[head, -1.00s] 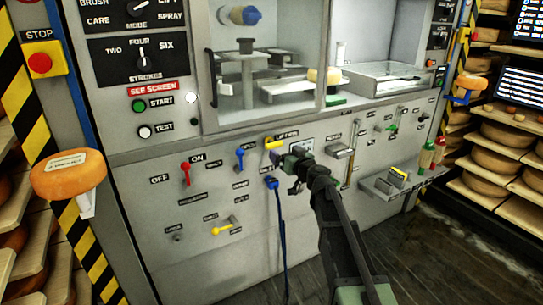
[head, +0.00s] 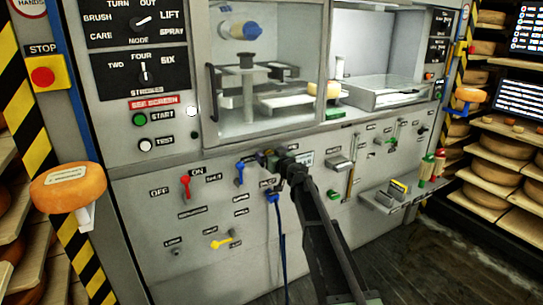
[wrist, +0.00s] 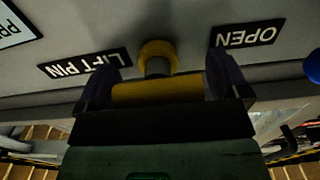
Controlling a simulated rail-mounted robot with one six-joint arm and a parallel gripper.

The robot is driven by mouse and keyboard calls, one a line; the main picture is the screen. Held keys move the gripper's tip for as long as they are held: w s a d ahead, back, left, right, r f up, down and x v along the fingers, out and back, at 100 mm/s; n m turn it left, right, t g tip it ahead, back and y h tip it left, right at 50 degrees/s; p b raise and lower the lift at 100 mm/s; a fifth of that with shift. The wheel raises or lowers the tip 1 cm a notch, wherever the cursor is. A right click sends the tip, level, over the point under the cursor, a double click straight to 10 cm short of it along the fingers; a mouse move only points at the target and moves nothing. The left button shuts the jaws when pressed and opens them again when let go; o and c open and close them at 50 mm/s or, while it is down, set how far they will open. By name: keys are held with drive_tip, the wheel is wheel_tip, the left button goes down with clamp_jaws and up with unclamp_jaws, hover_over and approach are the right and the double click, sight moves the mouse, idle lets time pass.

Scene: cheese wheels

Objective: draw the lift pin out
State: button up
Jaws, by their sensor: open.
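The yellow lift pin (wrist: 158,91) stands out from the grey panel, beside the LIFT PIN label (wrist: 84,66). Its crosswise yellow grip lies between the two dark fingers of my gripper (wrist: 162,78), with a yellow collar (wrist: 158,50) behind it at the panel. The fingers are open, one at each end of the grip; whether either touches it I cannot tell. In the head view my gripper (head: 271,161) is at the panel and hides most of the pin, with only a bit of yellow (head: 261,158) showing.
A blue lever (head: 240,173) and a red lever (head: 186,186) are left of my gripper. A blue plug with a hanging cable (head: 273,196) is just below it. A glazed chamber (head: 265,75) is above. A small shelf (head: 385,197) juts out at right.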

drive_tip(key=shift+c, duration=0.2)
drive_tip(key=shift+s, duration=0.1)
drive_tip(key=c, duration=1.2)
drive_tip(key=v, duration=0.6)
drive_tip(key=shift+s, duration=0.15)
drive_tip(key=shift+c, duration=0.2)
drive_tip(key=o, duration=1.3)
drive_tip(key=shift+s+d, duration=0.1)
drive_tip(key=v, duration=1)
drive_tip(key=shift+s+d, duration=0.1)
drive_tip(key=shift+s, duration=0.25)
